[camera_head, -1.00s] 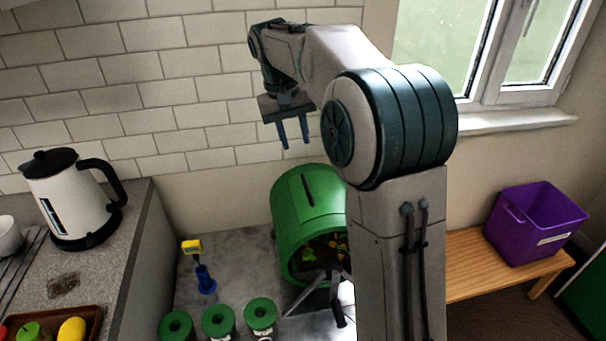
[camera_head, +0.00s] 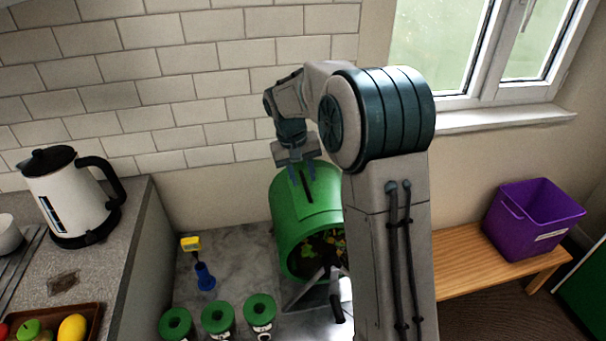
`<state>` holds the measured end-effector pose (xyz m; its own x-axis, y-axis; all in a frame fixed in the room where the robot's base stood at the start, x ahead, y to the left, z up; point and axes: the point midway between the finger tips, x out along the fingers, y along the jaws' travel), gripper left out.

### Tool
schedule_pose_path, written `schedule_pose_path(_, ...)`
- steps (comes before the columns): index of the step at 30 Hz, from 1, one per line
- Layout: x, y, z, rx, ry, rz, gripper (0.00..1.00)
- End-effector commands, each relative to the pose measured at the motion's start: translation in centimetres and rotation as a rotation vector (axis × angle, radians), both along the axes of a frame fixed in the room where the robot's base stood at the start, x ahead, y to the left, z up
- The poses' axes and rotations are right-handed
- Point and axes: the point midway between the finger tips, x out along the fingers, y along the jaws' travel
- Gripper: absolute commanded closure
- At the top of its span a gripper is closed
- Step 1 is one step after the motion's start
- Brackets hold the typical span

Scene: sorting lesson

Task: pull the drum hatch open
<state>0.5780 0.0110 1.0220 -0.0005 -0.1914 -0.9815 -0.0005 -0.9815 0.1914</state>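The green drum (camera_head: 290,224) lies on its side on a stand on the grey floor-level slab, with its open end towards me showing dark contents and leaves. The hatch (camera_head: 318,192) is a green panel on its upper side with a dark slot or handle (camera_head: 305,186). My arm hides the drum's right side.
Several green-lidded jars (camera_head: 218,317) stand in front of the drum. A yellow-headed probe in a blue holder (camera_head: 204,277) stands to its left. A counter with a kettle (camera_head: 66,196) is at left. A purple bin (camera_head: 533,218) sits on a wooden bench (camera_head: 462,262) at right.

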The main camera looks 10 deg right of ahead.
Motion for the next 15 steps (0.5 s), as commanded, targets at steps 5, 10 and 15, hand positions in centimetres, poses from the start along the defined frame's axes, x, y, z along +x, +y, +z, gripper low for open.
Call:
schedule_pose_path(5, -0.01, -0.09, -0.44, 0.000, 0.000, 0.000, 0.67)
schedule_pose_path(10, 0.00, -0.08, -0.42, 0.000, 0.000, 0.000, 0.67)
schedule_pose_path(15, 0.00, -0.08, -0.40, 0.000, 0.000, 0.000, 1.00)
